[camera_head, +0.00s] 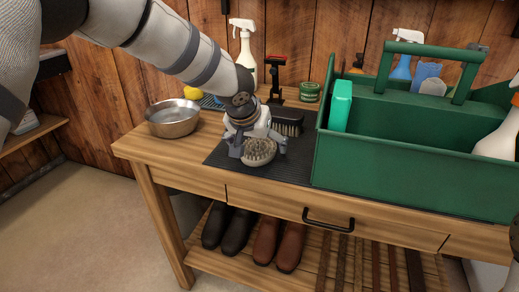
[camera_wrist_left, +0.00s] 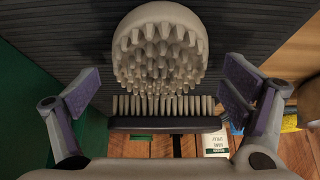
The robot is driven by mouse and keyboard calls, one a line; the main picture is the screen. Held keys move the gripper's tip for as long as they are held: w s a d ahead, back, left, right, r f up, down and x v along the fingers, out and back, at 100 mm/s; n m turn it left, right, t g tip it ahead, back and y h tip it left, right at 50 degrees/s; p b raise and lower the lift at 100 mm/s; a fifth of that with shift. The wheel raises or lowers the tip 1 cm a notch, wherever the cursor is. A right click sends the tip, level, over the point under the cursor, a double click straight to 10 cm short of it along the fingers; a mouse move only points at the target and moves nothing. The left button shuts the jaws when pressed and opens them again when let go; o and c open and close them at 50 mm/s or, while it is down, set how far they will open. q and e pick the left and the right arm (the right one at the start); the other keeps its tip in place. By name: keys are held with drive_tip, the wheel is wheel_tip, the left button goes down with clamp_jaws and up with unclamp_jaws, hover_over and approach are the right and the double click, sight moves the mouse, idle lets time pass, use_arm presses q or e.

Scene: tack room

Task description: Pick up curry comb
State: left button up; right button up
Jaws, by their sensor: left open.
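The curry comb (camera_head: 259,152) is a pale, rounded tool with many stubby teeth. It lies on the dark ribbed mat (camera_head: 226,155) at the front of the wooden table. In the left wrist view the curry comb (camera_wrist_left: 160,45) shows with its teeth toward the camera. My left gripper (camera_head: 259,153) is over it from above, fingers to either side. In the left wrist view the left gripper (camera_wrist_left: 160,90) is open, with a gap between each purple pad and the comb.
A black-backed brush (camera_head: 287,122) lies just behind the gripper. A green tote (camera_head: 420,165) stands close on the right, holding bottles. A metal bowl (camera_head: 173,118) stands on the left. A white spray bottle (camera_head: 244,50) and a green tin (camera_head: 310,92) stand at the back.

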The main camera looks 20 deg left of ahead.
use_arm(q)
drive_tip(key=shift+r, duration=0.1)
drive_tip(key=c, duration=1.4)
